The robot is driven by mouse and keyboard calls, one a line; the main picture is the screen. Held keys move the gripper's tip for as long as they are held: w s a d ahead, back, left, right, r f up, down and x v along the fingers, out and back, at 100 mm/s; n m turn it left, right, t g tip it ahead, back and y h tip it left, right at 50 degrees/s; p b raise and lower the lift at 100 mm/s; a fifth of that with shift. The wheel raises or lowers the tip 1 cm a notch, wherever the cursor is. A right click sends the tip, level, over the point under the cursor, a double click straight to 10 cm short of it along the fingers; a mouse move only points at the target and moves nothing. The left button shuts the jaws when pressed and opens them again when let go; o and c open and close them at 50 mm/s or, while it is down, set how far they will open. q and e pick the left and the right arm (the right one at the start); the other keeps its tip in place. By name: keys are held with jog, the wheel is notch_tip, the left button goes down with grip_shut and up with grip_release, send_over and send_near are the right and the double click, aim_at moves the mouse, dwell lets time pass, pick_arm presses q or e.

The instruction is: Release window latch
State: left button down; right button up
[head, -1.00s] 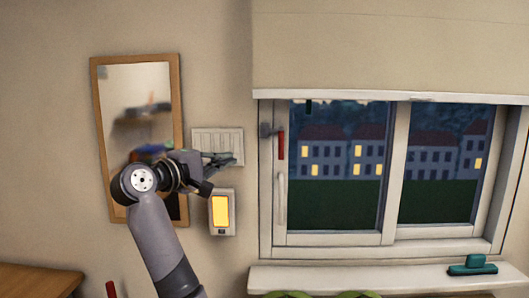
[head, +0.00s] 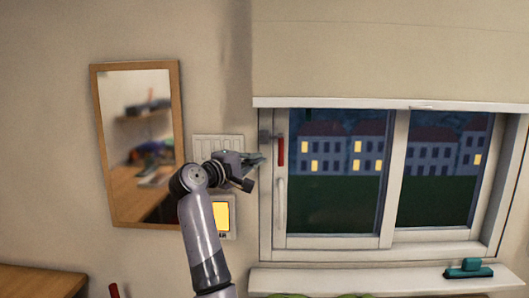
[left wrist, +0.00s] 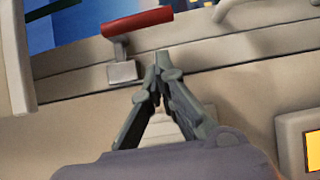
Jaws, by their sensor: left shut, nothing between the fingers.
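The window latch is a red handle (head: 281,151) on a grey metal mount (head: 265,137) at the left side of the window frame. In the left wrist view the red handle (left wrist: 137,20) lies across the top, with the grey mount (left wrist: 122,72) below it. My left gripper (head: 257,160) is just left of the window frame, a little short of the handle. Its fingertips (left wrist: 160,56) are together and empty, beside the mount and apart from the handle. My right gripper is not in view.
The window (head: 383,240) has a pale vertical grip (head: 282,203) below the latch. A mirror (head: 175,100) hangs left. A teal object (head: 468,271) rests on the sill.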

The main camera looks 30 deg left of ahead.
aim_at(281, 150)
pick_arm(q)
jog(key=shift+w+d+p, duration=0.35)
jog(key=shift+w+d, duration=0.5)
jog(key=shift+d, duration=0.3)
jog(key=shift+w, duration=0.1)
